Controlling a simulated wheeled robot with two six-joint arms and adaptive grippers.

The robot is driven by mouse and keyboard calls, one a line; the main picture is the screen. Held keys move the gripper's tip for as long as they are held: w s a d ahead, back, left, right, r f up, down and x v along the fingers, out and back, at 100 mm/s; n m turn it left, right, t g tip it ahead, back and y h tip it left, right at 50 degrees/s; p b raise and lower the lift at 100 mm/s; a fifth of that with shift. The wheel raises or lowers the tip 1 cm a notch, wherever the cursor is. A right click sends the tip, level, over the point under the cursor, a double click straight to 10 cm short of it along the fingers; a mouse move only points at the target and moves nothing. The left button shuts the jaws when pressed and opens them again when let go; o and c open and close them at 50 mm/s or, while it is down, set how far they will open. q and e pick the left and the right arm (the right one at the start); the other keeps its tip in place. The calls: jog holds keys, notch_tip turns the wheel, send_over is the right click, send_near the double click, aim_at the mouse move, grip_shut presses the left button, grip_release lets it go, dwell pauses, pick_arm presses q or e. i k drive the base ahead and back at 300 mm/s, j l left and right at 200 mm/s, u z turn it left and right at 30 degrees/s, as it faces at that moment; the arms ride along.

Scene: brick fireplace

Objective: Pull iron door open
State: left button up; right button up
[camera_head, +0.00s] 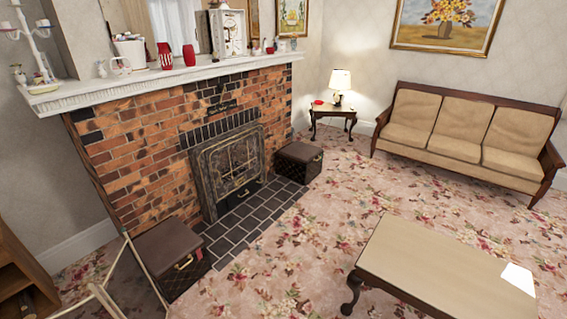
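The iron door (230,166) is a dark, ornate metal panel set in the front of the brick fireplace (140,150), left of the picture's middle. It looks closed, standing upright over the hearth opening. A small handle-like detail shows low on its front, too small to make out well. Neither of my grippers is in the head view, so nothing of mine is seen touching the door.
Dark boxes stand on both sides of the tiled hearth (245,215): a left box (168,246) and a right box (299,160). A coffee table (440,262) stands at the lower right, a sofa (465,130) behind. Flowered carpet (300,250) is open between hearth and coffee table.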

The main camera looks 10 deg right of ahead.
aim_at(246, 159)
jog(key=i+u, duration=0.3)
jog(key=u, duration=0.15)
jog(key=i+l+u, duration=0.15)
jog(key=i+u, duration=0.15)
jog(key=u, duration=0.15)
